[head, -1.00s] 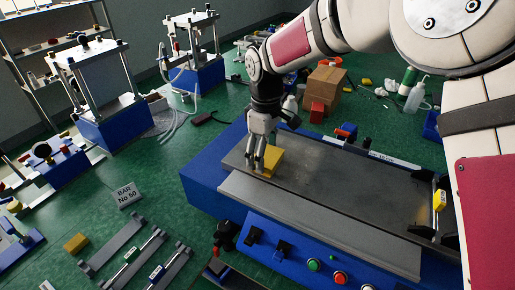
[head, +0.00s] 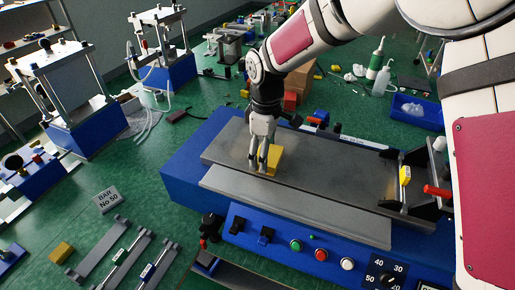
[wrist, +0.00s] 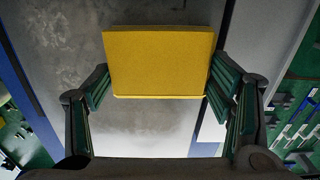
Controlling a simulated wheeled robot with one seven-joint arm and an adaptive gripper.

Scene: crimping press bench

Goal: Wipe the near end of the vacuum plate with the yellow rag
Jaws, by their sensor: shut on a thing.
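The yellow rag (head: 275,159) looks like a thick folded block. My gripper (head: 262,166) points down and is shut on it, over the left part of the grey vacuum plate (head: 335,185). In the wrist view the rag (wrist: 158,62) sits between the two green-padded fingers (wrist: 157,88). The plate (wrist: 150,130) lies beneath, with dull mottled smudges on its surface. The rag appears to be at the plate's surface, but I cannot tell whether it touches.
The plate tops a blue machine with buttons and a dial (head: 384,273) on its front. A bracket with a yellow tag (head: 405,175) and a red handle (head: 437,191) stands at its right end. Bars and a yellow block (head: 61,252) lie at lower left. Presses stand at upper left.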

